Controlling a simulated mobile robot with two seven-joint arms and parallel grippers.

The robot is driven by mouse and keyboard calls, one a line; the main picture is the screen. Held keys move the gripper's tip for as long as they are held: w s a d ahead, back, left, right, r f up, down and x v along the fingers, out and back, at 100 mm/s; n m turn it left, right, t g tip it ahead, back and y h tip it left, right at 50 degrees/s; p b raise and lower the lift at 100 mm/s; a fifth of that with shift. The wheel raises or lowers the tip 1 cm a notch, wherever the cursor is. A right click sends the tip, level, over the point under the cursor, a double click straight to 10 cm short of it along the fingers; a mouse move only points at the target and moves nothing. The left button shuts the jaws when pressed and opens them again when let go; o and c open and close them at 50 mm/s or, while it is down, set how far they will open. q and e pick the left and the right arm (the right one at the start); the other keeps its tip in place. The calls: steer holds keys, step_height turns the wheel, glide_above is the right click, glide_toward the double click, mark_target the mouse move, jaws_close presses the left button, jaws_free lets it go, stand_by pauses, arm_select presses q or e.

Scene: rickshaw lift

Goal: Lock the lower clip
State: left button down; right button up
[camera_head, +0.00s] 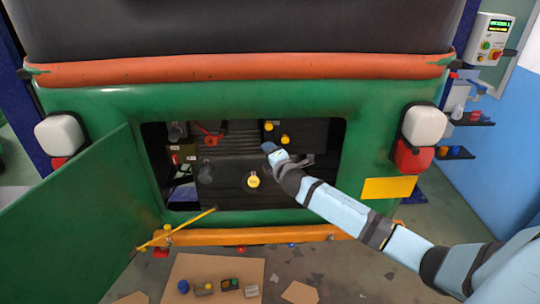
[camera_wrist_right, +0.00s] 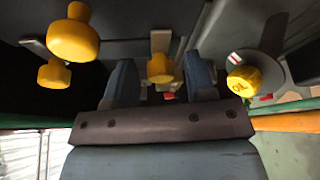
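My right arm reaches into the open rear compartment of the green rickshaw (camera_head: 230,216). My right gripper (camera_head: 271,149) is near the upper middle of the opening. In the right wrist view, its two blue fingers (camera_wrist_right: 161,82) stand apart. A yellow knob (camera_wrist_right: 160,68) on a grey metal strip shows between or just beyond them; I cannot tell whether they touch it. Another yellow knob (camera_wrist_right: 244,80) sits on a round grey plate with red and white marks, right of the fingers. In the head view, a yellow knob (camera_head: 253,181) sits low on the dark unit. Which part is the lower clip is unclear. My left gripper is out of view.
Two yellow knobs (camera_head: 285,140) sit higher, by my right gripper. The green door (camera_head: 85,220) hangs open at left, with a yellow rod (camera_head: 190,222) by the lower edge. An orange bumper (camera_head: 245,237) runs below. Small parts lie on cardboard (camera_head: 190,270) on the floor.

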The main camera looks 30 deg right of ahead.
steer(key=s+a+r+b, duration=0.1)
steer(key=s+a+b, duration=0.1)
steer(key=s, duration=1.1)
steer(key=shift+s+a+b, duration=0.15)
steer(key=shift+s+b, duration=0.1)
steer(key=shift+b, duration=0.2)
steer(key=shift+f, duration=0.1)
steer(key=s+a+f+m+g+y, duration=0.25)
steer(key=s+a+f, duration=0.25)
steer(key=f, duration=0.3)
steer(key=s+a+f+m+g+y, duration=0.1)
steer(key=s+a+f+m, duration=0.4)
steer(key=f, duration=0.4)
steer(key=s+a+f+m+g+y, duration=0.1)
steer(key=s+a+f+m, duration=0.3)
steer(key=s, duration=0.3)
steer(key=s+a+f+m+g+y, duration=0.1)
steer(key=s+a+f+m, duration=0.3)
steer(key=s+a, duration=0.3)
steer(key=shift+s, duration=0.25)
steer(key=shift+a+f+y, duration=0.1)
steer(key=shift+y, duration=0.15)
